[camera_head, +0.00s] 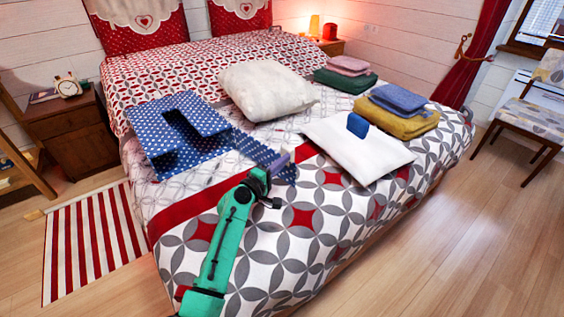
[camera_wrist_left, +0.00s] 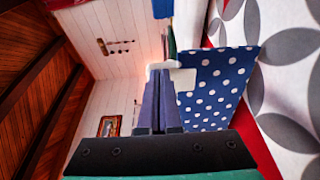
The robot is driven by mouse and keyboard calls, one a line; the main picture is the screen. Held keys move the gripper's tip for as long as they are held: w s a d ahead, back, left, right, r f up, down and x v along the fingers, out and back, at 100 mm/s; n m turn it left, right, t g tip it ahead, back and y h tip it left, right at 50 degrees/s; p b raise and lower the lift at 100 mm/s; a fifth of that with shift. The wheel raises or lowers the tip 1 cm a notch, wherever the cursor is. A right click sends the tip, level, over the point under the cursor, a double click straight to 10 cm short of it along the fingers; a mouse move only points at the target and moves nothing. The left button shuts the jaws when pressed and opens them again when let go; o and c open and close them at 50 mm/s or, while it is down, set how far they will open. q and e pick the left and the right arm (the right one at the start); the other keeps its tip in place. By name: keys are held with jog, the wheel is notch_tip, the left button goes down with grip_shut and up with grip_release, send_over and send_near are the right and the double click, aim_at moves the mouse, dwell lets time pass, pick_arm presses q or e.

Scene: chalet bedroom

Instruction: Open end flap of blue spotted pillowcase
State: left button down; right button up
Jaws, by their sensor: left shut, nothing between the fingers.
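The blue spotted pillowcase (camera_head: 160,115) lies on the left part of the bed, with a raised, folded section and dark gaps beneath it. A strip of the same spotted cloth reaches right to my left gripper (camera_head: 281,163). My left gripper is shut and empty, low over the bed at the end of that strip. In the left wrist view its fingers (camera_wrist_left: 162,92) are together, and the spotted cloth (camera_wrist_left: 213,92) stands close beside them on the right. I cannot tell whether they touch it. My right gripper is not in view.
A cream pillow (camera_head: 268,91) lies behind the strip. A flat white pillowcase (camera_head: 368,158) with a small blue object (camera_head: 357,125) on it lies to the right. Folded towels (camera_head: 402,124) sit farther right. The patterned bedspread (camera_head: 290,230) is clear in front.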

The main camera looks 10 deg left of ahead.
aim_at(294, 154)
pick_arm(q)
jog(key=shift+w+d+f+b, duration=0.15)
jog(key=shift+w+d+b, duration=0.2)
jog(key=shift+w+d, duration=0.7)
jog(key=shift+w, duration=0.5)
jog(key=shift+w+d+b, duration=0.3)
jog(key=shift+d, duration=0.05)
jog(key=shift+r, duration=0.2)
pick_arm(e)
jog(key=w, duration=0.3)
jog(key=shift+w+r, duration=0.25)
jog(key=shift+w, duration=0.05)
